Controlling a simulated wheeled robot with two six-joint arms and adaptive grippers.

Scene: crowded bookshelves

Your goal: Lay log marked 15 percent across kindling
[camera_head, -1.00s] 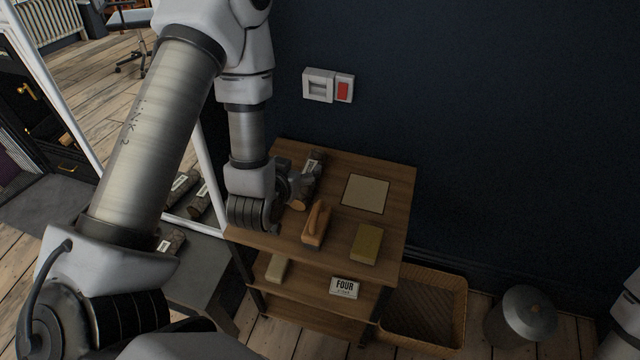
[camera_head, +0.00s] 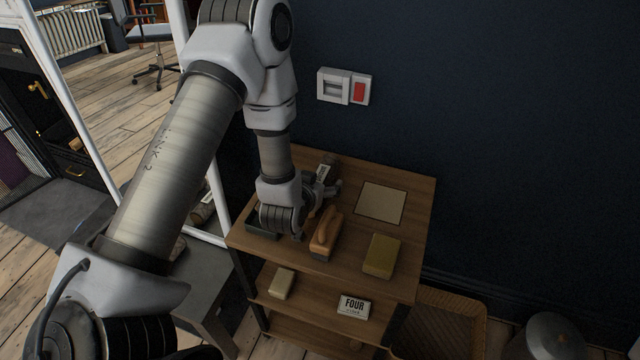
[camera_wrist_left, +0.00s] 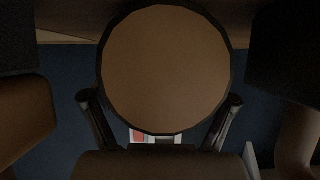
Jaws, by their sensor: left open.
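A dark-barked log (camera_head: 328,165) with a pale label lies on the top of the wooden shelf unit, partly hidden by my left gripper (camera_head: 322,187). The label is too small to read. In the left wrist view, the log's round brown end (camera_wrist_left: 165,65) fills the middle, between the fingers of my left gripper (camera_wrist_left: 160,112). The jaws are open around or just before the log; I cannot tell whether they touch it. Another labelled log (camera_head: 203,211) shows beyond the arm at the left. I cannot make out kindling. My right gripper is out of view.
On the shelf unit (camera_head: 405,279) are a wooden-handled tool (camera_head: 326,234), a yellowish block (camera_head: 382,256), a flat square (camera_head: 381,203) and a dark tray (camera_head: 262,229). Lower down are a pale block (camera_head: 281,284) and a FOUR sign (camera_head: 354,306). A wicker basket (camera_head: 455,325) stands at right.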

